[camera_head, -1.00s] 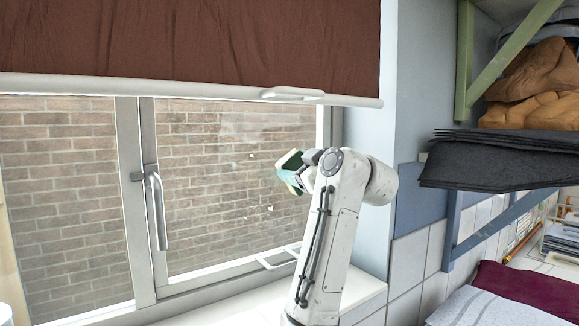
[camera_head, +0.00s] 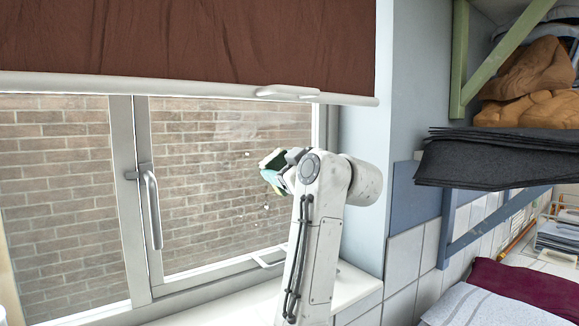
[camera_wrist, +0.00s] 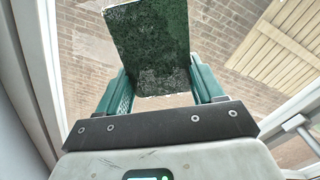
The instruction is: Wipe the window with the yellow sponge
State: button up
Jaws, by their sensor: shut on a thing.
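My gripper (camera_wrist: 158,88) is shut on the sponge (camera_wrist: 150,45), whose dark green scouring face fills the space between the teal fingers in the wrist view. In the head view, my gripper (camera_head: 280,172) holds the sponge (camera_head: 267,160) in front of the right window pane (camera_head: 200,190), near its right side. Little of its yellow shows. The pane has a pale smear at upper right and small white specks near the sponge. I cannot tell whether the sponge touches the glass.
A window handle (camera_head: 153,208) stands out from the middle frame. A brown blind (camera_head: 190,40) with a pale bottom bar hangs over the window top. A white stay bar (camera_head: 268,258) and the sill (camera_head: 350,288) lie below. Shelves with dark cloths (camera_head: 490,160) are at right.

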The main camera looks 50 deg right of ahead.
aim_at(241, 166)
jog(key=shift+w+a+p, duration=0.1)
jog(key=shift+w+a, duration=0.3)
jog(key=shift+a, duration=0.9)
jog(key=shift+w+a+p, duration=0.15)
jog(key=shift+w+a, duration=0.25)
jog(key=shift+a, duration=0.85)
jog(key=shift+w+a+p, duration=0.1)
jog(key=shift+w+a, duration=0.3)
jog(key=shift+a, duration=0.9)
jog(key=shift+r, duration=0.15)
jog(key=shift+d, duration=0.1)
jog(key=shift+s+d, duration=0.1)
jog(key=shift+d, duration=0.15)
jog(key=s+d+p, duration=0.2)
jog(key=s+d, duration=0.1)
jog(key=d, duration=0.8)
jog(key=shift+p, duration=0.3)
